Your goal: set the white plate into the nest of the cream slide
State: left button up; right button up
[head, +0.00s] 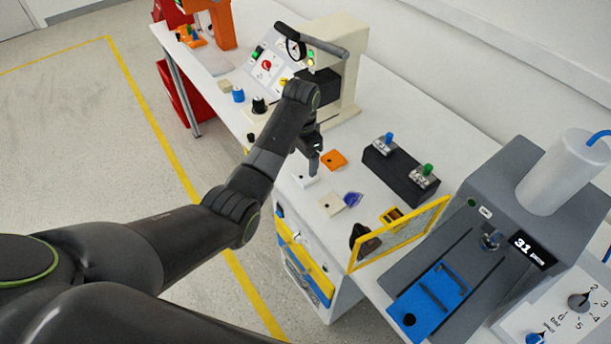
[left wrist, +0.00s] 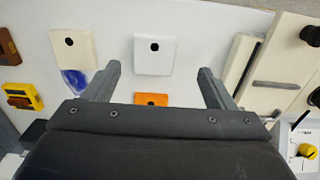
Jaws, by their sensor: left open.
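The white plate (head: 309,181) is a small square lying on the table. My left gripper (head: 313,173) is open and empty, pointing down by the plate. Both fingers of the left gripper (left wrist: 158,78) show apart in the wrist view. What looks like the cream slide (left wrist: 277,84) is at the right of the wrist view, by the cream press (head: 347,75). I cannot make out its nest clearly. My right gripper is not in view.
A cream plate (head: 331,204) with a blue patch beside it and an orange plate (head: 334,159) lie close to the white one. A dark block with switches (head: 400,174) and a yellow-framed panel (head: 398,235) stand to the right. A black knob (head: 259,105) rises near the press.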

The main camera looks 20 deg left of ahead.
aim_at(303, 175)
pick_arm(q)
jog(key=f, duration=0.2)
jog(key=f+p, duration=0.1)
jog(key=f, duration=0.1)
jog(key=shift+s+d, duration=0.25)
jog(key=shift+s, duration=0.1)
jog(key=shift+f, duration=0.75)
jog(key=shift+c, duration=0.2)
jog(key=c, duration=1)
jog(key=shift+r, duration=0.1)
